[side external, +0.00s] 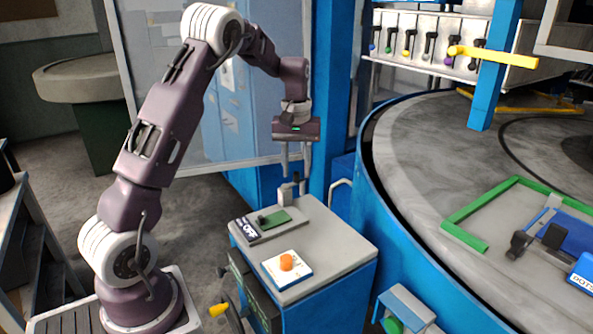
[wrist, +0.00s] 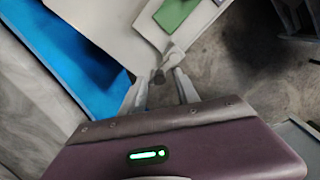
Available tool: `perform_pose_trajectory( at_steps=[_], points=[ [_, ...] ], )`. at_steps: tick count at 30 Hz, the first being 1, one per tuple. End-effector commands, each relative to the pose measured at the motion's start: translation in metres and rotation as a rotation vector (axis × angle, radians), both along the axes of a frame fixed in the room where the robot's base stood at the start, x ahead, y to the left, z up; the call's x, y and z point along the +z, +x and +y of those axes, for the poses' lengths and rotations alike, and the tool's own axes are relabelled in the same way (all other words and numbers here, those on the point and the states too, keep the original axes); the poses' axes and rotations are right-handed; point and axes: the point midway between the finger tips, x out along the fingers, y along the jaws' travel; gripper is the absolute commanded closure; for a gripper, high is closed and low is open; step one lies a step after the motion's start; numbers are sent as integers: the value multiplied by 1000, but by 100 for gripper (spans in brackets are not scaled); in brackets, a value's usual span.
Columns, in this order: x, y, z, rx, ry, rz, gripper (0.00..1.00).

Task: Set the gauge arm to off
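My gripper (side external: 296,176) points down above the back edge of the grey-topped blue cabinet (side external: 335,243). Its two fingers are apart with nothing held between them; they also show in the wrist view (wrist: 161,93). A small grey upright piece (side external: 286,194) with a dark end stands at the cabinet's back edge, just below the fingertips. In the wrist view this piece (wrist: 171,60) appears just beyond and between the fingertips. A panel with a green plate (side external: 280,219), a small dark knob and an "OFF" label (side external: 250,233) lies in front. I cannot tell which part is the gauge arm.
An orange button on a white base (side external: 287,262) sits on the cabinet's front part. A large round blue-rimmed table (side external: 405,215) stands close on the right. A blue post (side external: 335,100) rises behind the gripper. The cabinet top's right side is bare.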

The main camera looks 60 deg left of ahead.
Motion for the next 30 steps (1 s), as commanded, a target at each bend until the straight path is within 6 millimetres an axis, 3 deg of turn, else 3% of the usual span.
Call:
perform_pose_trajectory(
  at_steps=[3, 9, 23, 26, 29, 30],
  points=[
    [27, 1, 1, -1, 4, -6, 63],
    [57, 0, 1, 0, 2, -2, 63],
    [62, -1, -2, -4, 2, -5, 63],
    [85, -11, -26, -63, -1, -48, 63],
    [125, -47, -80, -213, 6, -138, 63],
    [139, -67, -104, -291, 15, -180, 63]
  ],
)
